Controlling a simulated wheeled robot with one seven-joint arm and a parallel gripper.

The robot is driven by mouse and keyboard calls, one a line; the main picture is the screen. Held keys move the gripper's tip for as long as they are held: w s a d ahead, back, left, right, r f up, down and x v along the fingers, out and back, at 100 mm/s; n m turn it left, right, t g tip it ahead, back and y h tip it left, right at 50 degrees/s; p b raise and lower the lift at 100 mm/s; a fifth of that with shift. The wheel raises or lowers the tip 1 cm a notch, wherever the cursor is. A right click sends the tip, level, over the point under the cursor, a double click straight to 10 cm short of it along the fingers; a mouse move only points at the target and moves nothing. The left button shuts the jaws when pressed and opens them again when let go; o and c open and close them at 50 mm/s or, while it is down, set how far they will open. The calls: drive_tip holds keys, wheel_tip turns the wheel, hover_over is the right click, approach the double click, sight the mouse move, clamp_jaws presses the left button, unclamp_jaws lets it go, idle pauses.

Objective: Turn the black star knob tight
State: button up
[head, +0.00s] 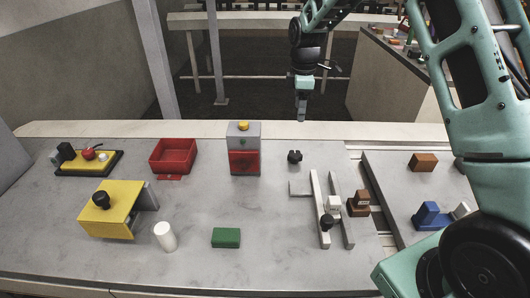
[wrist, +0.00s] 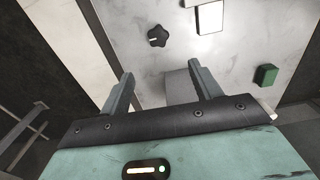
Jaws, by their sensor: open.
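A small black star knob (head: 294,156) sits on the grey table, right of the grey and red box. A black star-shaped knob with a white line on top also shows in the wrist view (wrist: 157,37), beyond the fingertips. My gripper (head: 301,117) hangs pointing down near the table's far edge, above and apart from the knob. In the wrist view its two fingers (wrist: 161,70) stand apart with nothing held between them. I cannot tell from these frames how tight the knob is.
A clamp fixture with grey bars (head: 318,205) and a black knob (head: 327,221) stands in front. The grey and red box (head: 244,150), red tray (head: 173,155), yellow box (head: 108,218), white cylinder (head: 165,236) and green block (head: 226,237) lie left. Bare table surrounds the star knob.

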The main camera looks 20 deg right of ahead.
sight(295, 154)
drive_tip(key=f+p, duration=0.1)
drive_tip(key=f, duration=0.7)
drive_tip(key=f+p, duration=0.1)
drive_tip(key=f, duration=0.8)
drive_tip(key=shift+w+f, duration=0.2)
drive_tip(key=shift+f, duration=0.05)
drive_tip(key=c, duration=1)
